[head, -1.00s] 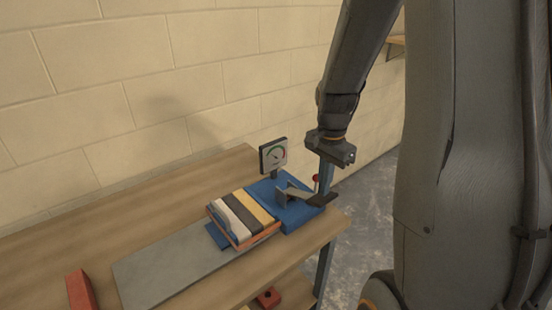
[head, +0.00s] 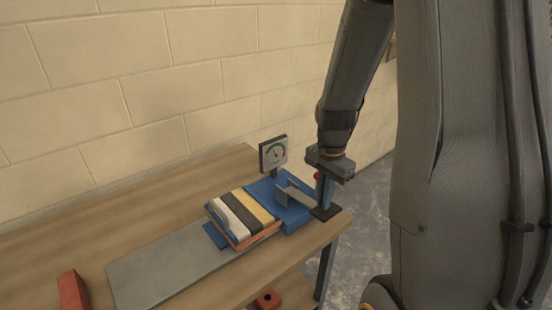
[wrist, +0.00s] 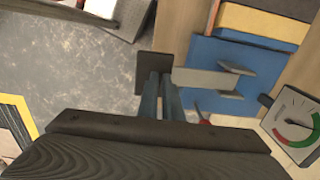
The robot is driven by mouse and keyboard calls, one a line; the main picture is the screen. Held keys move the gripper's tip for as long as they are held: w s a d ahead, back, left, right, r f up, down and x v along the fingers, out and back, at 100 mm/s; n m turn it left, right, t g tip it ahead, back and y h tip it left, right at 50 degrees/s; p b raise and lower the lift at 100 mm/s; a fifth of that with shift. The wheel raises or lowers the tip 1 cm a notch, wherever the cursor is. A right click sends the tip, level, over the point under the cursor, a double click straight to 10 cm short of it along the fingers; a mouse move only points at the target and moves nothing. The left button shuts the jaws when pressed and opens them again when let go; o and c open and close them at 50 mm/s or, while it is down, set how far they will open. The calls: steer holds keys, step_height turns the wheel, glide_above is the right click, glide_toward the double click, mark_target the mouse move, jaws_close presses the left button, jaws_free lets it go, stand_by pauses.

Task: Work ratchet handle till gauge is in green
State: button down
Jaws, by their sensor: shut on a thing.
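The gauge (head: 273,153) stands on a short post at the back of the blue device (head: 295,215); it also shows in the wrist view (wrist: 296,122). Its dial has a green arc and a red arc; I cannot read the needle exactly. The ratchet handle is a grey bar (wrist: 205,79) with a dark square end (wrist: 155,73). My gripper (head: 323,208) points down at the bench's right corner, its blue fingers shut on the handle's dark end. The fingertips partly hide the grip. A red knob (head: 317,175) shows just behind the fingers.
A grey plate (head: 165,275) and a red block (head: 72,290) lie on the wooden bench (head: 150,210). A block wall stands behind. Open floor lies right of the bench.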

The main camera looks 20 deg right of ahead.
steer(key=shift+w+f+b, duration=0.1)
steer(key=shift+f+b, duration=0.2)
steer(key=shift+f, duration=0.45)
step_height(320, 180, up, 8)
steer(key=p, duration=0.6)
steer(key=shift+f, duration=0.25)
steer(key=shift+a+r+n, duration=0.2)
steer(key=shift+a+n, duration=0.1)
steer(key=shift+a, duration=0.05)
steer(key=s+a+r+n+t, duration=0.1)
steer(key=s+a+r+n, duration=0.25)
steer(key=a+n, duration=0.3)
steer(key=s+a+r+n+t, duration=0.2)
steer(key=s+a+r+n, duration=0.15)
steer(key=a+n, duration=0.3)
step_height(320, 180, down, 11)
steer(key=g+b, duration=0.1)
steer(key=b, duration=0.7)
steer(key=shift+s+d+g, duration=0.25)
steer(key=shift+d+g, duration=0.05)
steer(key=shift+d, duration=0.05)
